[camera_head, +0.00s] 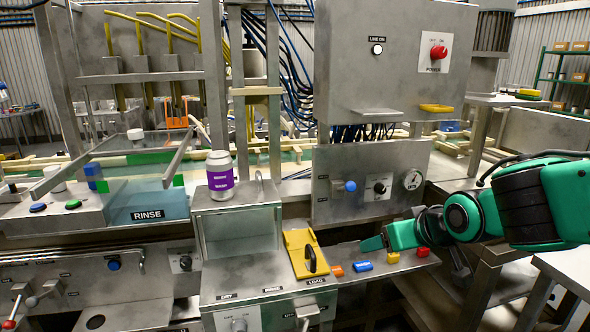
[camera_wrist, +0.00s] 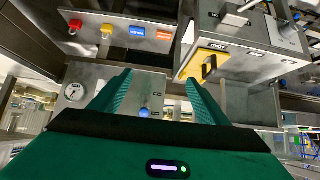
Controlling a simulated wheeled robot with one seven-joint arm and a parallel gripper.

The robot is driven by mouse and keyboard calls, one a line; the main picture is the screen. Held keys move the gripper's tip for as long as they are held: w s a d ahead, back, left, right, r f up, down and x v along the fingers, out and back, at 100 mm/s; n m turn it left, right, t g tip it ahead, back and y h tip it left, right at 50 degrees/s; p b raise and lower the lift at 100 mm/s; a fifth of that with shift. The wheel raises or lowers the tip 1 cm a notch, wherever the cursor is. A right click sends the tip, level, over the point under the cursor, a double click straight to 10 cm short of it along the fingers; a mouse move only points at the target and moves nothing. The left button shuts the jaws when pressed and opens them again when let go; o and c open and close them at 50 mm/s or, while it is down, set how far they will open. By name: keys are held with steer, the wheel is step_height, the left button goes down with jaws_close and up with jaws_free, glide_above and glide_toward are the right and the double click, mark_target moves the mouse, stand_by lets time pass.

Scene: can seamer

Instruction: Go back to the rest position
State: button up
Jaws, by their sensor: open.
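My green gripper (camera_head: 374,243) is at the end of my arm, which reaches in from the right of the head view. It is over the grey ledge, near the lower edge of the panel with the blue knob (camera_head: 350,186). In the wrist view my gripper (camera_wrist: 158,82) shows two fingers spread apart with nothing between them. The panel with its round gauge (camera_wrist: 74,91) and blue knob (camera_wrist: 145,112) lies beyond the fingers. In the head view one finger mostly hides the other.
Orange (camera_head: 337,271), blue (camera_head: 363,266), yellow (camera_head: 393,257) and red (camera_head: 423,252) pieces line the ledge close to my gripper. A yellow plate with a black handle (camera_head: 303,254) is left of them. A purple-labelled can (camera_head: 220,174) stands on the machine.

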steer(key=s+d+f+m+g+h, duration=0.2)
steer(key=s+d+m+g, duration=0.1)
steer(key=s+d, duration=0.4)
steer(key=s+d+f+m+g+h, duration=0.1)
steer(key=s+d+f+m+g, duration=0.15)
steer(key=s+d, duration=0.55)
steer(key=s+d+f+m+g+y, duration=0.1)
steer(key=s+d+m+g, duration=0.2)
steer(key=s, duration=0.8)
steer(key=shift+d+m+g, duration=0.35)
steer(key=shift+d, duration=0.9)
steer(key=shift+s+f, duration=0.1)
